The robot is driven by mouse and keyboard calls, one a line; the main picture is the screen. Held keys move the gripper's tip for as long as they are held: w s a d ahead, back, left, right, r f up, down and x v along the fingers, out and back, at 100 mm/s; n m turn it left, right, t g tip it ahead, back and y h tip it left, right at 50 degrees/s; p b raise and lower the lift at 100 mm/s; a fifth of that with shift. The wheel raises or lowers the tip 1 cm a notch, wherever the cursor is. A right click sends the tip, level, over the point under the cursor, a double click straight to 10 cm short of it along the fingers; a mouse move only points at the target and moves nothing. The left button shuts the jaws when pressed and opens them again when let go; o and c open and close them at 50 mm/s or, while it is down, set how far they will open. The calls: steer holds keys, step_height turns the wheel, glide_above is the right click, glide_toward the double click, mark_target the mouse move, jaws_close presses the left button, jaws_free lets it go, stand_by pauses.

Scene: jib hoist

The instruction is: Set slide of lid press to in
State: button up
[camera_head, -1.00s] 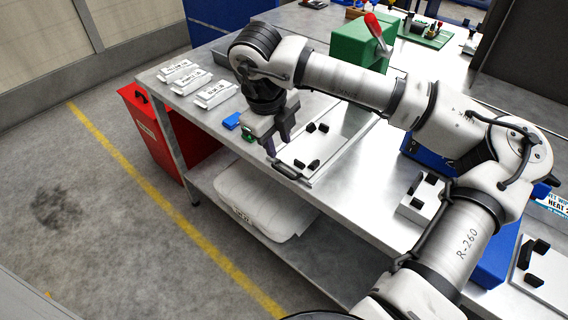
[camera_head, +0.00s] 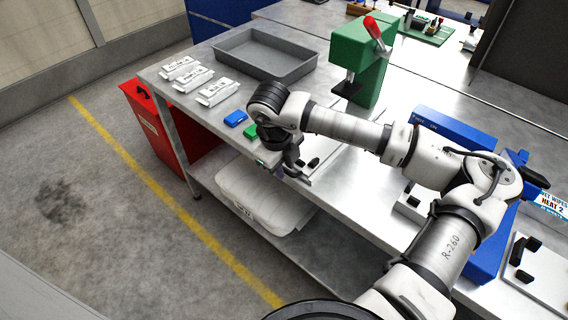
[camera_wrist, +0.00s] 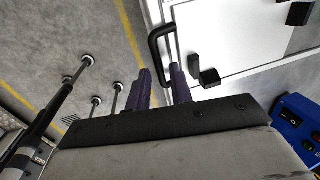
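The lid press (camera_head: 358,58) is green with a red lever (camera_head: 373,27) and stands at the back of the bench. Its slide is a white plate (camera_head: 326,166) with black blocks, drawn out from the press towards the bench's front edge. My arm covers part of it in the head view. The slide's black bar handle (camera_wrist: 153,45) shows in the wrist view on the plate's near edge. My gripper (camera_wrist: 161,72) is open, with its two purple-grey fingers apart. The handle's bar runs into the gap between the fingertips. Whether either finger touches it, I cannot tell.
A grey tray (camera_head: 265,57) lies left of the press. White labelled packs (camera_head: 217,92), a blue block (camera_head: 235,118) and a green block (camera_head: 250,131) lie near the bench's left end. A blue device (camera_wrist: 297,122) stands at the wrist view's right.

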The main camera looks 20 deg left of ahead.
mark_target(308, 147)
jaws_close()
steer(key=shift+w+d+b, duration=0.1)
steer(key=shift+w+b, duration=0.2)
steer(key=shift+b, duration=0.05)
steer(key=w+d+b, duration=0.1)
steer(key=w+b, duration=0.1)
steer(key=w, duration=0.2)
steer(key=w+d+b, duration=0.2)
steer(key=w, duration=0.2)
steer(key=w+d+b, duration=0.1)
steer(key=w+b, duration=0.2)
steer(key=w, duration=0.2)
steer(key=shift+d, duration=0.4)
steer(key=shift+w+d+r, duration=0.15)
steer(key=shift+w, duration=0.35)
steer(key=shift+o, duration=1.3)
jaws_free()
steer(key=shift+w, duration=0.1)
